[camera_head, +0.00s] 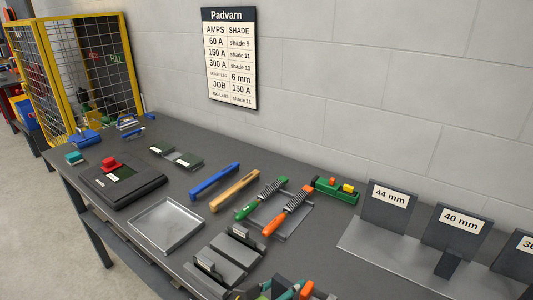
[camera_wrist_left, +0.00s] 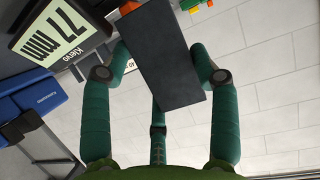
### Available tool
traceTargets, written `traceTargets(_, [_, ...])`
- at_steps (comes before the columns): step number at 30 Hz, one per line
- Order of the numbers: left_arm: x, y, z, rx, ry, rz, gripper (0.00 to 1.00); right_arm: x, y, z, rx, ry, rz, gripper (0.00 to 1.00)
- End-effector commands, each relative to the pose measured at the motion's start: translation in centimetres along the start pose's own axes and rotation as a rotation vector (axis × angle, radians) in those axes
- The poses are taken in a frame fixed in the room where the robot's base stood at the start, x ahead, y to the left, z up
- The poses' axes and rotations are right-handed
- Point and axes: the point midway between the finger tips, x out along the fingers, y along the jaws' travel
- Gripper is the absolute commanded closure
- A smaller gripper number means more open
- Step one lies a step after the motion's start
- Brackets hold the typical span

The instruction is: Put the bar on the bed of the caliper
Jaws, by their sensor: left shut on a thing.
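My left gripper (camera_wrist_left: 164,62) has teal fingers with dark joints. It is shut on a dark grey rectangular bar (camera_wrist_left: 172,75), one finger on each side of it. The bar looks tilted in the left wrist view. In the head view, teal parts (camera_head: 289,292) show at the bottom edge, cut off. I cannot make out the caliper's bed. My right gripper is not in view.
In the head view, a clear shallow tray (camera_head: 168,224) and grey plates with dark uprights (camera_head: 229,258) stand on the bench. Blue and tan bars (camera_head: 235,188), green and orange-handled tools, and 44 mm and 40 mm stands (camera_head: 388,205) lie beyond. A blue box (camera_wrist_left: 37,98) shows in the wrist view.

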Motion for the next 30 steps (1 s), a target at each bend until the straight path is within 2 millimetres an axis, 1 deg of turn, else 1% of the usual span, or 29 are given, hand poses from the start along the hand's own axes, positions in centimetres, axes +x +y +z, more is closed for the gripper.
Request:
traceTargets(1, [-0.8,-1.4,1.4,0.006,0.0,0.01,0.96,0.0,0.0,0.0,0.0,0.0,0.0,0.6])
traceTargets(3, [-2.0,-3.1,2.9,0.016,0.002,0.03,0.96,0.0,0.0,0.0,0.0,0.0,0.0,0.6])
traceTargets(6, [-3.9,-5.5,4.5,0.029,0.003,0.057,0.96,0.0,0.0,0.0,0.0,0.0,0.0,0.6])
traceTargets(9, [-6.1,-7.7,5.4,0.042,0.003,0.083,0.96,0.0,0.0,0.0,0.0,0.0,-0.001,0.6])
traceTargets(11, [-7.6,-8.9,5.6,0.05,0.004,0.099,0.96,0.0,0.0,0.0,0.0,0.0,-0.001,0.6])
traceTargets(12, [-8.6,-9.7,5.7,0.056,0.004,0.11,0.96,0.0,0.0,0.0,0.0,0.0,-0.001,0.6])
traceTargets(14, [-10.2,-10.8,5.5,0.064,0.004,0.127,0.96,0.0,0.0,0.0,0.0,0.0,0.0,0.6])
traceTargets(18, [-13.8,-13.0,4.3,0.085,0.003,0.168,0.96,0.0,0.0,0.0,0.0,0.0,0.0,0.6])
traceTargets(21, [-15.8,-13.9,3.1,0.095,0.002,0.196,0.96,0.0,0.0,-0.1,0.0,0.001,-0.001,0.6])
traceTargets(25, [-17.3,-14.4,1.8,0.102,0.005,0.222,0.96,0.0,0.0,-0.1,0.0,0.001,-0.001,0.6])
traceTargets(30, [-17.9,-14.5,1.1,0.099,0.012,0.232,0.96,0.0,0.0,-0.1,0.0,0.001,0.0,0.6])
